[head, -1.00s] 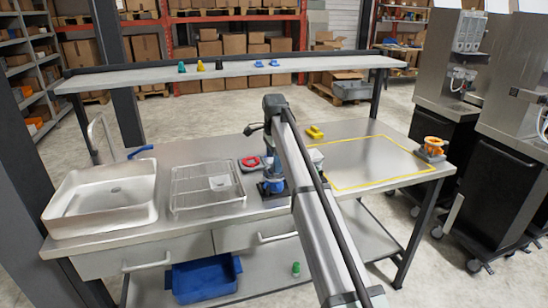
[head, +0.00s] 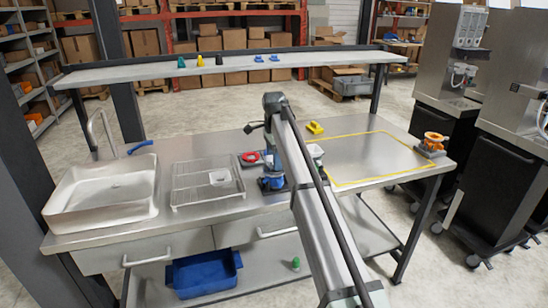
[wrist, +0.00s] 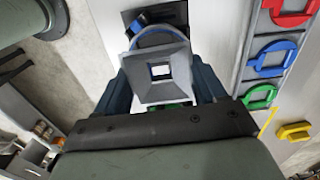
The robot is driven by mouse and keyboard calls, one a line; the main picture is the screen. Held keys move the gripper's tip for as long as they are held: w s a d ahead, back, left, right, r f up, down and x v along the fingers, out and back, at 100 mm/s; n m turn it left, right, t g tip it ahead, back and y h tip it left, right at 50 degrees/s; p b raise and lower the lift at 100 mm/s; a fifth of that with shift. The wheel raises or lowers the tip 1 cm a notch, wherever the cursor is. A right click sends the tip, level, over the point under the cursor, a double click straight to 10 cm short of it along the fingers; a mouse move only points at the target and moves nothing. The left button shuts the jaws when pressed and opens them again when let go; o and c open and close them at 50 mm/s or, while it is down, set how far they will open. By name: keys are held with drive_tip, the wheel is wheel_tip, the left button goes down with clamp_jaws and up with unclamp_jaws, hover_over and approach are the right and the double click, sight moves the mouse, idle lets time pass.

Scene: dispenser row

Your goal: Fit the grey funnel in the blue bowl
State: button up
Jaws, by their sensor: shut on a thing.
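The grey funnel (wrist: 160,72) is a square, tapered piece with a square hole in its middle. My gripper (wrist: 163,84) is shut on it, with one dark blue finger on each side. Just behind the funnel in the wrist view, part of the blue bowl (wrist: 152,39) shows as a curved rim by a black base. The funnel covers most of the bowl, and I cannot tell whether they touch.
A rack with red (wrist: 288,10), blue (wrist: 270,60) and green (wrist: 260,97) pieces runs along the right of the wrist view. A yellow piece (head: 315,128) lies farther back. A wire rack (head: 190,195) and sink (head: 75,215) are left. The yellow-outlined area (head: 385,160) is clear.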

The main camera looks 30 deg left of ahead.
drive_tip(key=shift+f, duration=0.4)
drive_tip(key=o, duration=0.8)
drive_tip(key=shift+c, duration=0.2)
drive_tip(key=shift+r, duration=0.25)
drive_tip(key=shift+r, duration=1.5)
drive_tip(key=shift+o, duration=0.3)
drive_tip(key=o, duration=0.3)
drive_tip(key=shift+o, duration=0.2)
drive_tip(key=shift+r, duration=0.2)
drive_tip(key=shift+r, duration=2.8)
